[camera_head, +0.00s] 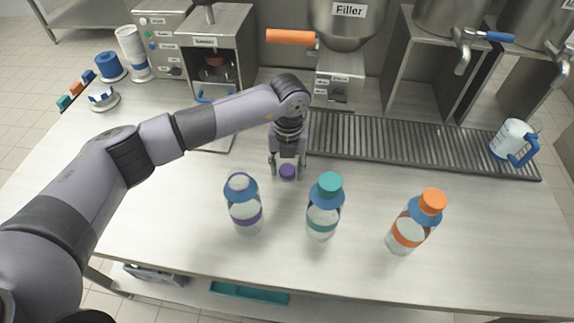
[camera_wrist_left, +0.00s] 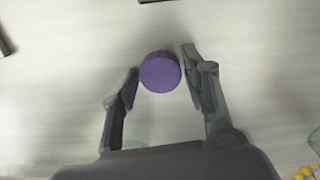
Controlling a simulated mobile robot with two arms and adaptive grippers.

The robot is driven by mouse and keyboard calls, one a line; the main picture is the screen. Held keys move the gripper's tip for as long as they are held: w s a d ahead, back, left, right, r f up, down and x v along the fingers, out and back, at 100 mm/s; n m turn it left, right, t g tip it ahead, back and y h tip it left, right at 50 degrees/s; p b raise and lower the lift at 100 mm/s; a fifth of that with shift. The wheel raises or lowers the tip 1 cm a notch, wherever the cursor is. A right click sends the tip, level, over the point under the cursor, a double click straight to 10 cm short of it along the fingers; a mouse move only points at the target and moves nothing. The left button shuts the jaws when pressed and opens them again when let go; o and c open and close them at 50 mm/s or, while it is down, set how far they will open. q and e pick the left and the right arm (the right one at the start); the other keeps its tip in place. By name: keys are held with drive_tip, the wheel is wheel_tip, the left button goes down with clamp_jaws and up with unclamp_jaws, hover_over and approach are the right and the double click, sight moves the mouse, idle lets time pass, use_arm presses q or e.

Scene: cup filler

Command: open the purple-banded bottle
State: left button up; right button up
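The purple-banded bottle (camera_head: 245,208) stands on the table at the left of the bottle row. It has a blue shoulder, and its pale top shows no purple cap. A purple cap (camera_head: 288,172) lies on the table behind and to the right of it. It also shows between the fingertips in the left wrist view (camera_wrist_left: 160,72). My left gripper (camera_head: 287,172) points down over the cap. Its fingers (camera_wrist_left: 161,78) are spread on both sides, with a visible gap at the right; contact at the left is unclear. My right gripper is not in view.
A teal-capped bottle (camera_head: 323,212) and an orange-capped bottle (camera_head: 409,230) stand to the right. A metal grate (camera_head: 420,142) with a measuring jug (camera_head: 510,140) lies behind. The filler (camera_head: 345,25) stands at the back. The front left table is clear.

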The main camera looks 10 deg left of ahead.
use_arm(q)
drive_tip(key=shift+o, duration=0.9)
